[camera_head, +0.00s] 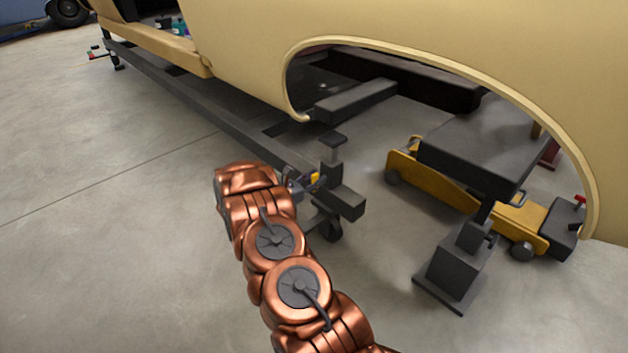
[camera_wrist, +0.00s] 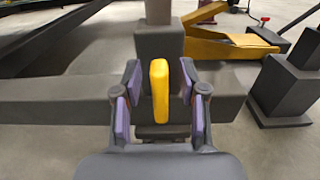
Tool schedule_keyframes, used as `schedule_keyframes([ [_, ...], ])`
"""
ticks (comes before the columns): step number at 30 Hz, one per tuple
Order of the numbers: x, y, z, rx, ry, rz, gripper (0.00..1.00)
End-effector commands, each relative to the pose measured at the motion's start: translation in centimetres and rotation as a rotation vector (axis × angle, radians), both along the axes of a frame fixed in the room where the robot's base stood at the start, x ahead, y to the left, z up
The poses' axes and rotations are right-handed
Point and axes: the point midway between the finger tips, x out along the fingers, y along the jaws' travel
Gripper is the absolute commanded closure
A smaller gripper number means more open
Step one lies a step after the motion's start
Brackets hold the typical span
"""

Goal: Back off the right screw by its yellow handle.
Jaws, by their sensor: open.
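The yellow handle (camera_wrist: 159,90) stands upright in the middle of the wrist view, between the two purple-padded fingers of my gripper (camera_wrist: 158,95). The fingers are open, with a gap on each side of the handle. Behind the handle is a dark grey post (camera_wrist: 158,45) on a grey beam (camera_wrist: 60,105). In the head view the handle (camera_head: 314,179) is a small yellow spot at the beam's end, and my gripper (camera_head: 304,184) is beside it, partly hidden by my copper arm. The screw's shaft cannot be made out.
A cream car body shell (camera_head: 400,30) with an open wheel arch hangs over the grey frame rail (camera_head: 190,98). A yellow floor jack (camera_head: 440,185) and a dark stand (camera_head: 455,265) are on the right. The concrete floor on the left is clear.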

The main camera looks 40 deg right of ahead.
Motion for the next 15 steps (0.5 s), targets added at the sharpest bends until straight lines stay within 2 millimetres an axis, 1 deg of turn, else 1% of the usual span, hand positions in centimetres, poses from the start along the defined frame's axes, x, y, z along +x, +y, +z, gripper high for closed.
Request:
schedule_keyframes([
  [3, 0.01, 0.02, 0.01, 0.000, 0.000, 0.000, 0.58],
  [4, 0.01, 0.02, 0.01, 0.000, 0.000, 0.000, 0.60],
  [15, 0.02, 0.05, 0.01, 0.000, 0.000, 0.001, 0.99],
])
